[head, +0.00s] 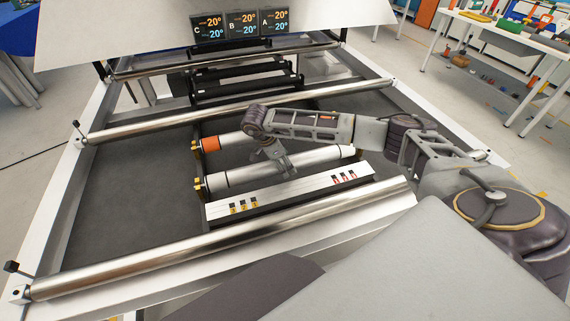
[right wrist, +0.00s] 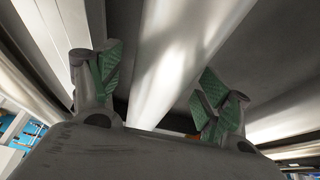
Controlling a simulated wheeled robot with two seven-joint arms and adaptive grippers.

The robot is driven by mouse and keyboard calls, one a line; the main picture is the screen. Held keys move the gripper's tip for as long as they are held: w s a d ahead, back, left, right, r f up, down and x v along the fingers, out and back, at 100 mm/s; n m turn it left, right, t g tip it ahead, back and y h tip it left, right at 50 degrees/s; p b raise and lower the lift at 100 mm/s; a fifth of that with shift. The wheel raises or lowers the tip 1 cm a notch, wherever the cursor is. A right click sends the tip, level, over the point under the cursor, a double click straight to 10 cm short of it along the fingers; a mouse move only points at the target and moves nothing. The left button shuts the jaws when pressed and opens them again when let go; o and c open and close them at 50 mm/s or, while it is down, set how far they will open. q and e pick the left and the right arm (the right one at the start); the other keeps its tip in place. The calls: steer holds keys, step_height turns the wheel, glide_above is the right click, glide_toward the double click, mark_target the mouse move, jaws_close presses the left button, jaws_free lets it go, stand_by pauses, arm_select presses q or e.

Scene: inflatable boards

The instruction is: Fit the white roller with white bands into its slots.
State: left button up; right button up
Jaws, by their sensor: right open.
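A pale roller with whitish ends (head: 240,177) lies across the dark frame, just behind a white marked strip. My right gripper (head: 284,170) reaches down over the middle of this roller. In the right wrist view a smooth white roller (right wrist: 178,65) runs between the two green-padded fingers of the right gripper (right wrist: 155,95), which stand apart on either side of it. The gripper is open. Slot details at the roller ends are too small to tell. My left gripper is out of view.
The white strip (head: 290,196) carries yellow and red markings. Long metal bars (head: 230,240) cross the frame in front and behind. Display panels (head: 241,24) stand at the back.

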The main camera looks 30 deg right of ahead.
steer(key=shift+v, duration=3.65)
